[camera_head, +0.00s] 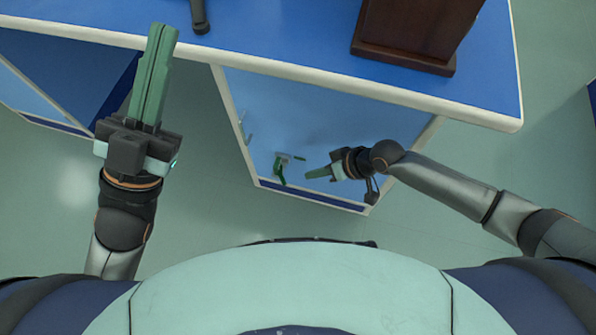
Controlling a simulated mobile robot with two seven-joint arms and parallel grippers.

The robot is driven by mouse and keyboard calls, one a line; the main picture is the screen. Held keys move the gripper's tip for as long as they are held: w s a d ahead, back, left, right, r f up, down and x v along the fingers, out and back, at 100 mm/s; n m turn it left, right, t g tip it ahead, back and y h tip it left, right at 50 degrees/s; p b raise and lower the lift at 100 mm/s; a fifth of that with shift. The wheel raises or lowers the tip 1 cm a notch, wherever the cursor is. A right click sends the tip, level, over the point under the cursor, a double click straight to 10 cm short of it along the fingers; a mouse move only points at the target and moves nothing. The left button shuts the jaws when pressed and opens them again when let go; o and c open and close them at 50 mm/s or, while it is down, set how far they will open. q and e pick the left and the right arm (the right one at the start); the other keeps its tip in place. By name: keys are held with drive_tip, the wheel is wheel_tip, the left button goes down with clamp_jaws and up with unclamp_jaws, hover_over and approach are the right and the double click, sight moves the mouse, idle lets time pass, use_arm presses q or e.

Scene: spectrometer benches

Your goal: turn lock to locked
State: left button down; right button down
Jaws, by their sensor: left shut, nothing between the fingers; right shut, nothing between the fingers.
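The blue cabinet door (330,112) under the bench is in the middle of the head view. A small grey and green fitting (281,168) shows low on it; it may be the lock, but its setting is too small to read. My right gripper (309,175) is shut and empty, its green fingers pointing left just right of this fitting, with a small visible gap. My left gripper (162,32) is shut and empty, its green fingers pointing up in front of the bench at the left, far from the fitting.
The blue benchtop (290,30) has a pale rim above the cabinet. A dark brown wooden block (410,35) and a dark cylindrical object (199,15) stand on it. A small pale handle (246,128) is on the cabinet's left side.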

sight(280, 175)
use_arm(q)
drive_tip(key=shift+s+d+r+m+h, duration=0.15)
drive_tip(key=shift+s+r+m+h, duration=0.1)
drive_tip(key=shift+m+h, duration=0.35)
use_arm(e)
drive_tip(key=shift+w+d+f, duration=0.4)
drive_tip(key=shift+d+f, duration=0.1)
